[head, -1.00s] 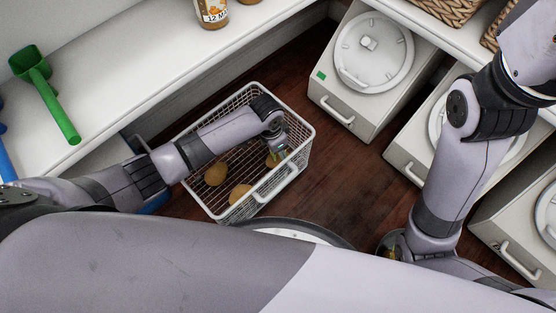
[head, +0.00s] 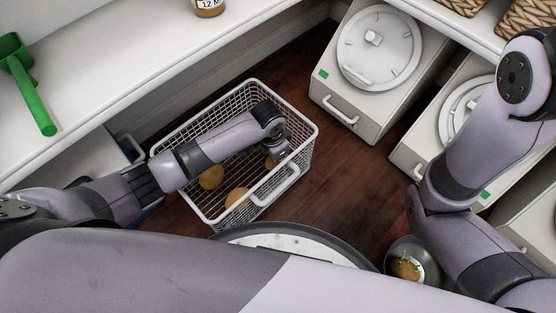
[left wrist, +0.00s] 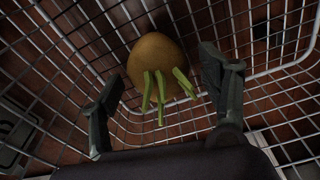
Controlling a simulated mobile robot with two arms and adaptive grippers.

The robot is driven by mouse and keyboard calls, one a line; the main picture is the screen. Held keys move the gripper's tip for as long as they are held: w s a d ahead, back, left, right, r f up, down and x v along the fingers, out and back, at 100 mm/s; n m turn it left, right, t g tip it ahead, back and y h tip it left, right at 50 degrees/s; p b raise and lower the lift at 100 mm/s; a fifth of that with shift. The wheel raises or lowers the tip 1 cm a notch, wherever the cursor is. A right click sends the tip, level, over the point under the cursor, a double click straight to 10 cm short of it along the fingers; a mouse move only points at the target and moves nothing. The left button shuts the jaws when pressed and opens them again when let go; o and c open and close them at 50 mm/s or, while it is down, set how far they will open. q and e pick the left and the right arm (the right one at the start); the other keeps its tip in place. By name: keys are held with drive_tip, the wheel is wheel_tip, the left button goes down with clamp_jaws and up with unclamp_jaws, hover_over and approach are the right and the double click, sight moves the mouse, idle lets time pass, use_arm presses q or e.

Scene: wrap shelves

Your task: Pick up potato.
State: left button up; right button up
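A wire basket (head: 312,140) stands on the floor with brown potatoes inside. One potato (head: 211,177) lies near its middle, and a second potato (head: 237,196) lies by the front side. A third potato (head: 271,162) is partly hidden by my left gripper (head: 281,155), which reaches down into the basket. In the left wrist view, a potato with green sprouts (left wrist: 156,60) lies ahead of and partly between the spread fingers of my left gripper (left wrist: 162,75). Gaps show on both sides. My right arm is at the right; its gripper cannot be made out.
A grey round bowl (head: 430,262) at lower right holds a sprouted potato (head: 405,267). White bins with round lids (head: 378,48) stand at right. Wooden floor (head: 345,170) is open between.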

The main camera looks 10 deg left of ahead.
use_arm(q)
drive_tip(key=c, duration=1.1)
drive_tip(key=shift+c, duration=0.2)
